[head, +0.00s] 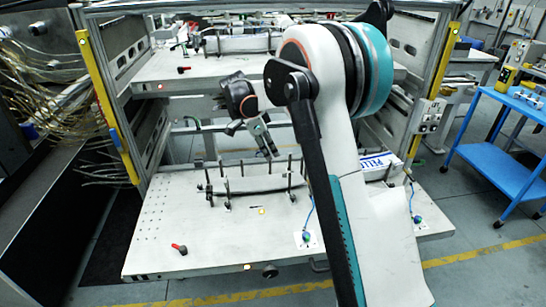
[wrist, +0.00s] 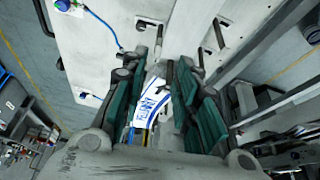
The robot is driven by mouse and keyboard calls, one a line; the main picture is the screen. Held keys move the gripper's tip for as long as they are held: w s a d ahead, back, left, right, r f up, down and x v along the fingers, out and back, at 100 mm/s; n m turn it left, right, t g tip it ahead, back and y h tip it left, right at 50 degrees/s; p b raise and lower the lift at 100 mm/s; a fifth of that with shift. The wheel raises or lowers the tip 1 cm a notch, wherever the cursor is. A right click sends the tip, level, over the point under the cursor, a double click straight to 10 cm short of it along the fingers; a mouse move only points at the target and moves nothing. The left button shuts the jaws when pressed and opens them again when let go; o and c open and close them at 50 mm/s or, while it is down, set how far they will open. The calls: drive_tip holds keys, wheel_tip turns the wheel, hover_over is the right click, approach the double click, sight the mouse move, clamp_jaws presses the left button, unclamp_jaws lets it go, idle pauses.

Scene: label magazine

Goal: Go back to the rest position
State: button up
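My gripper (head: 266,148) hangs from my bent arm above the lower white shelf in the head view. In the wrist view its teal-padded fingers (wrist: 170,65) stand apart, and nothing appears held between them. In the head view the white and blue box (head: 378,165) lies at the right of the lower shelf, partly hidden by my arm. The label magazine (head: 250,184), a long pale holder with several dark upright pins, stands on that shelf below my gripper.
The lower shelf (head: 180,220) has a red-handled lever (head: 179,248) at its front left. An upper shelf (head: 165,68) with a similar holder sits behind. Yellow-striped frame posts (head: 105,105) flank the shelves. A blue cart (head: 500,150) stands on the right. Cables hang at the left.

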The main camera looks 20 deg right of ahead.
drive_tip(key=shift+a+r, duration=0.1)
drive_tip(key=shift+r, duration=0.15)
idle(0.3)
drive_tip(key=s+a+r+n+t+y, duration=0.1)
drive_tip(key=s+a+r+n+t, duration=0.15)
drive_tip(key=s+r+n, duration=0.45)
drive_tip(key=s+a+r+n+t+y, duration=0.1)
drive_tip(key=s+a+r+n, duration=0.3)
drive_tip(key=s, duration=0.6)
drive_tip(key=s+a+f+n+t+y, duration=0.1)
drive_tip(key=s+n, duration=0.3)
drive_tip(key=s, duration=0.5)
drive_tip(key=s+a+f+n+t+y, duration=0.1)
drive_tip(key=s+a+f+n+t, duration=0.1)
drive_tip(key=s, duration=0.7)
drive_tip(key=a+n+t, duration=0.1)
drive_tip(key=a+n, duration=0.1)
drive_tip(key=n, duration=0.1)
drive_tip(key=shift+a+f, duration=0.2)
drive_tip(key=shift+s+t, duration=0.1)
drive_tip(key=shift+t, duration=0.15)
